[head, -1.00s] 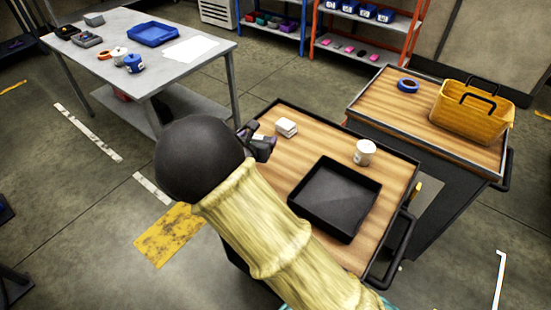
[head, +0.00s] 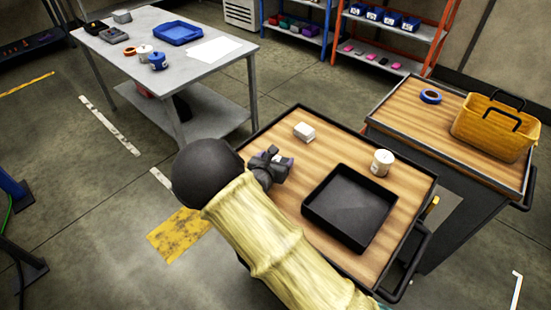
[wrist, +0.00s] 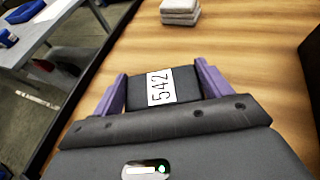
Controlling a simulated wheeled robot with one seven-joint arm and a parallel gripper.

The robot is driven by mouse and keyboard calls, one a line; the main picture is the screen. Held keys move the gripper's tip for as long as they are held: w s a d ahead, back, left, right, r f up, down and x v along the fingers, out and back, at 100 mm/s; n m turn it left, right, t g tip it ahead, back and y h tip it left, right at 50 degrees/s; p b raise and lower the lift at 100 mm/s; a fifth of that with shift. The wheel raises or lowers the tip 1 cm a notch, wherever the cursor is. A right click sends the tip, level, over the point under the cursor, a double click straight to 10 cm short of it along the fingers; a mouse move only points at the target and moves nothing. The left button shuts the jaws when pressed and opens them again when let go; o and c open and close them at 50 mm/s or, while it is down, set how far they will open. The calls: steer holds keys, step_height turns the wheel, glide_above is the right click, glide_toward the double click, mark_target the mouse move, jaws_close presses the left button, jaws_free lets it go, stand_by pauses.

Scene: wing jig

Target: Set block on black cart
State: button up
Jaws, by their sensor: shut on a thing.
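My gripper (head: 272,165) is over the left part of the black-framed cart (head: 350,273) with a wood-grain top. In the wrist view, its purple fingers (wrist: 160,82) are shut on a dark grey block (wrist: 137,97) with a white label reading 542. The block is between the fingers, above the wood top. I cannot tell whether it touches the surface. In the head view the block is mostly hidden by my gripper and arm.
The cart also holds a white stack (head: 304,132), a white labelled cup (head: 382,162) and a black tray (head: 349,207). A second cart (head: 449,141) with a yellow basket (head: 496,127) stands at right. A grey table (head: 130,45) is at back left. Bare wood lies around my gripper.

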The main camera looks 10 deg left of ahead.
steer(key=shift+r, duration=0.1)
steer(key=o, duration=1.4)
steer(key=b+v, duration=0.1)
steer(key=v, duration=1.1)
